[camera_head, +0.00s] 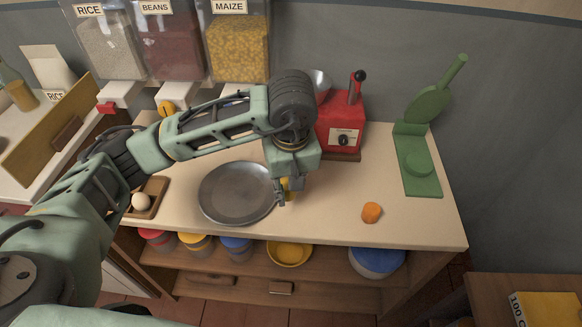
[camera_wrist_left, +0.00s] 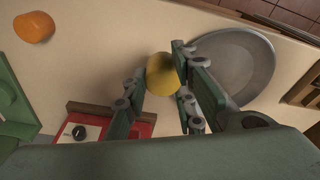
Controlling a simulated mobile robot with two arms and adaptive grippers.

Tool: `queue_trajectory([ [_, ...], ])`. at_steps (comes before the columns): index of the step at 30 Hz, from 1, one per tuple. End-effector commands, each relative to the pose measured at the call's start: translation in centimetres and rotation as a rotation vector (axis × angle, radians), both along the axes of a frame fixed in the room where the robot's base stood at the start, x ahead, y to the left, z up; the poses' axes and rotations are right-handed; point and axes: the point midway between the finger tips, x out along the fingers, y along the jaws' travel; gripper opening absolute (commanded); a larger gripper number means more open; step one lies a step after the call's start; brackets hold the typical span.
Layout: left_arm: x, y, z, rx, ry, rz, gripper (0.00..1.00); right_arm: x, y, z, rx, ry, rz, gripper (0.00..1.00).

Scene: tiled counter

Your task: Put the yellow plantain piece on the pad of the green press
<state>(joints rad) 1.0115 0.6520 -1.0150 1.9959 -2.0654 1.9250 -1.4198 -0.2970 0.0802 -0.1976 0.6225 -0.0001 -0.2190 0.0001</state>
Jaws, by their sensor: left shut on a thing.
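The yellow plantain piece (camera_wrist_left: 160,75) is between the fingers of my left gripper (camera_wrist_left: 158,88) in the left wrist view, and the gripper is shut on it. In the head view the left gripper (camera_head: 284,190) is just right of the grey plate's rim, and a bit of the yellow piece (camera_head: 287,184) shows by the fingers. The green press (camera_head: 420,160) stands at the counter's right end, its lid raised and tilted. Its round pad (camera_head: 418,164) is bare. The press also shows at the left edge of the wrist view (camera_wrist_left: 12,100). My right gripper is not in view.
A grey plate (camera_head: 237,192) lies left of the gripper. An orange piece (camera_head: 371,212) lies on the counter (camera_head: 330,190) between gripper and press. A red machine (camera_head: 342,130) stands behind. An egg (camera_head: 140,201) sits in a wooden tray at left. The counter's front right is mostly clear.

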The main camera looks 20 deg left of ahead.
Motion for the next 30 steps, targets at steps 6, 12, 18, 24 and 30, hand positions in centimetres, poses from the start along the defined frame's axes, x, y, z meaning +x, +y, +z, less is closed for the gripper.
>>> queue_trajectory([
  [6, 5.2, 1.4, 0.3, -0.002, 0.001, 0.003, 0.0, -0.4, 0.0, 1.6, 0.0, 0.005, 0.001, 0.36],
  [12, 7.9, 2.2, -0.8, -0.001, 0.007, -0.002, 0.0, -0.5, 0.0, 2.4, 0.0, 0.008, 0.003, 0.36],
  [18, 7.9, 2.3, -3.0, -0.001, 0.002, -0.002, 0.0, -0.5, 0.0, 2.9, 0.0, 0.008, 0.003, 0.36],
  [24, 7.8, 2.2, -5.6, -0.002, 0.005, -0.002, 0.0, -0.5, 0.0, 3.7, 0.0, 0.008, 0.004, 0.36],
  [30, 8.7, 2.4, -6.9, -0.001, 0.0, -0.001, 0.0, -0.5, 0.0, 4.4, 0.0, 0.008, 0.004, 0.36],
])
